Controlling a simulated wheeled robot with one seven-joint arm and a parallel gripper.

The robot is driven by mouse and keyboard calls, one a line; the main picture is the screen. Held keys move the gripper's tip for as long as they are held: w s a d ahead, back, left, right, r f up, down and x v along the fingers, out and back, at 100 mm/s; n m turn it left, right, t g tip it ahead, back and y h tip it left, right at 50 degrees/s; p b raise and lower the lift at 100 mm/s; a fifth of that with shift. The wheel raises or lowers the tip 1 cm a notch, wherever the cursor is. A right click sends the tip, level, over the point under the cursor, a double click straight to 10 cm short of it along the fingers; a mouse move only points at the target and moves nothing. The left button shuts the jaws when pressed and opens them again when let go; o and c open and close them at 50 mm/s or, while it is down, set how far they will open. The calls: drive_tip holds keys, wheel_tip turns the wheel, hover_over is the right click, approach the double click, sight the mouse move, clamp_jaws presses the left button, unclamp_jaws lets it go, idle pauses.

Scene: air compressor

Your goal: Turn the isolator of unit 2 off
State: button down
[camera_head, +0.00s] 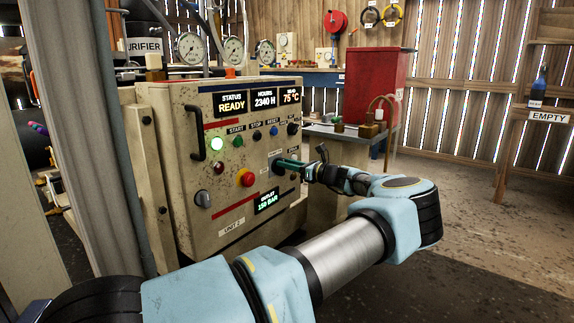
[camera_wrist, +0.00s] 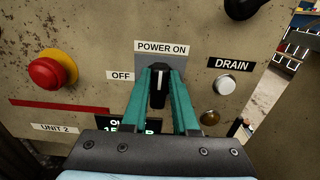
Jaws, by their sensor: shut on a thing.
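The isolator is a black rotary knob (camera_wrist: 158,97) on a grey plate, seen in the wrist view. It stands upright, pointing up at the POWER ON label (camera_wrist: 162,48). The OFF label (camera_wrist: 120,76) lies to its left. My gripper (camera_wrist: 160,75) has its two teal fingers on either side of the knob, shut on it. In the head view my gripper (camera_head: 284,163) reaches the lower right of the unit 2 panel (camera_head: 185,130), and its fingers hide most of the knob. The status display (camera_head: 232,103) reads READY.
A red emergency button (camera_wrist: 52,69) on a yellow collar is left of the isolator. A DRAIN button (camera_wrist: 224,84) and a brass-coloured button (camera_wrist: 210,117) are close on the right. A black handle (camera_head: 197,133) sticks out at the panel's left. Open floor lies to the right.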

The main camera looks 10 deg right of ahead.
drive_tip(key=shift+n, duration=0.3)
drive_tip(key=n, duration=0.4)
drive_tip(key=a+f+n, duration=0.1)
drive_tip(key=n, duration=0.3)
drive_tip(key=s+n, duration=0.1)
drive_tip(key=n, duration=0.3)
drive_tip(key=shift+s+a+f+n+p, duration=0.15)
drive_tip(key=shift+f+n+p, duration=0.1)
drive_tip(key=shift+n+p, duration=0.15)
drive_tip(key=n, duration=0.2)
drive_tip(key=n+b, duration=0.1)
drive_tip(key=n, duration=0.1)
drive_tip(key=shift+f+b, duration=0.3)
drive_tip(key=shift+n, duration=0.4)
drive_tip(key=c, duration=0.7)
unclamp_jaws()
